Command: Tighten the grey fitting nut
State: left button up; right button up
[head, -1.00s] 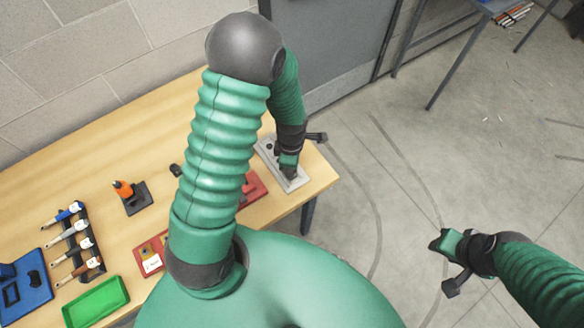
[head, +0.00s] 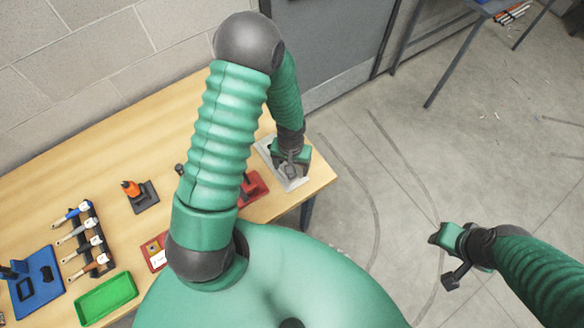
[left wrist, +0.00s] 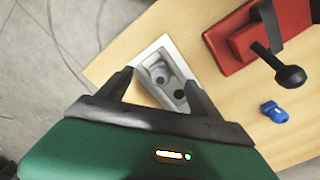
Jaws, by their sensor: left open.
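A pale grey plate (head: 294,184) lies at the right end of the wooden table. In the left wrist view it carries a round grey part (left wrist: 159,74), which looks like the fitting nut, and a dark round spot beside it. My left gripper (head: 291,158) is over this plate, mostly hiding it in the head view. In the left wrist view my left gripper (left wrist: 158,78) is open, its two fingers framing the plate from either side; contact cannot be told. My right gripper (head: 442,236) hangs over bare floor, and its finger gap is unclear.
A red fixture (head: 253,188) stands beside the plate, its black knob (left wrist: 290,75) sticking up; a small blue part (left wrist: 274,111) lies near. Several handled tools (head: 83,240), a green tray (head: 106,299), a blue fixture (head: 36,285) and an orange tool (head: 131,188) are farther left.

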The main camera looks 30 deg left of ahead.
pick_arm(q)
jog(key=shift+o, duration=1.2)
notch_tip(320, 180, up, 7)
jog(key=p, duration=0.6)
jog(key=shift+r, duration=0.1)
